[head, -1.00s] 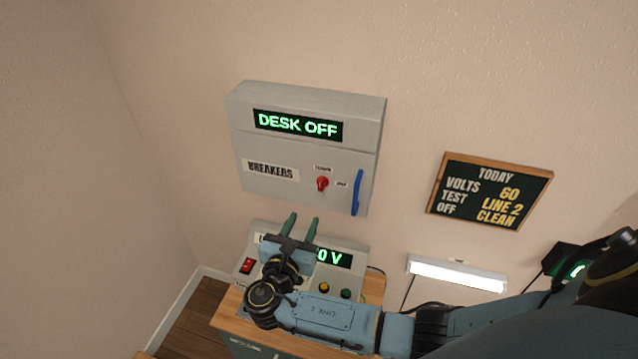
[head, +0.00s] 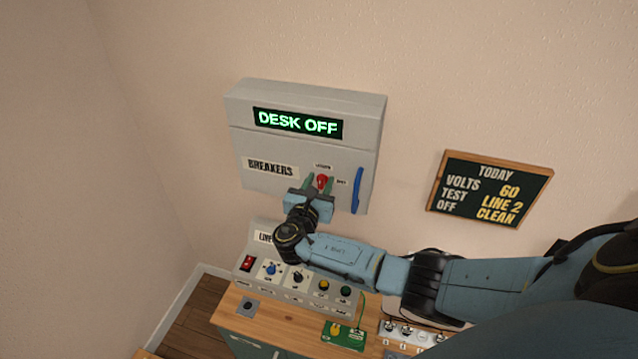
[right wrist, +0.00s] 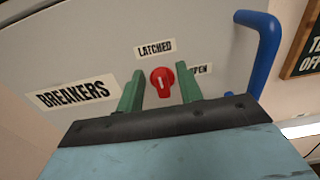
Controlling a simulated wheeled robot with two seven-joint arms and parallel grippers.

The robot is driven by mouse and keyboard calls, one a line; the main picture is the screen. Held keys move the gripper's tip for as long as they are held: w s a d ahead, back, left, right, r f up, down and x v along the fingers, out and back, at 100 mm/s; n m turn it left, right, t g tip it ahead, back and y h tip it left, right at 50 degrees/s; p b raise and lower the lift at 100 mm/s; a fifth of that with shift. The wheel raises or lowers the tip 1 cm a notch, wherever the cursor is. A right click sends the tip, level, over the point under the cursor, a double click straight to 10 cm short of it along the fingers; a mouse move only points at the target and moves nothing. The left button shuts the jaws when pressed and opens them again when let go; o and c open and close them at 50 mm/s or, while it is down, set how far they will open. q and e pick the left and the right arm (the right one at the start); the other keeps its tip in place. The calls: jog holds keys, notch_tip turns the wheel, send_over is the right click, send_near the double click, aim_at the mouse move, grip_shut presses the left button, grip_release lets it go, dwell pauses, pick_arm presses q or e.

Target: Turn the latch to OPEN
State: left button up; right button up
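The red latch knob (head: 322,181) is on the front of the grey breaker box (head: 222,150). In the right wrist view the knob (right wrist: 162,82) has a white mark pointing up toward the LATCHED label (right wrist: 155,49). The OPEN label (right wrist: 201,69) is to its right, partly hidden by a finger. My right gripper (head: 318,183) is open, with one green finger on each side of the knob; the right wrist view shows a gap on both sides. My left gripper is not in view.
A blue handle (head: 357,191) stands out from the box right of the knob. Below is a control panel (head: 247,283) with knobs and a red switch, on a wooden bench (head: 275,317). A chalkboard (head: 490,190) hangs at the right.

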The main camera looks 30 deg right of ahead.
jog(key=c, duration=0.7)
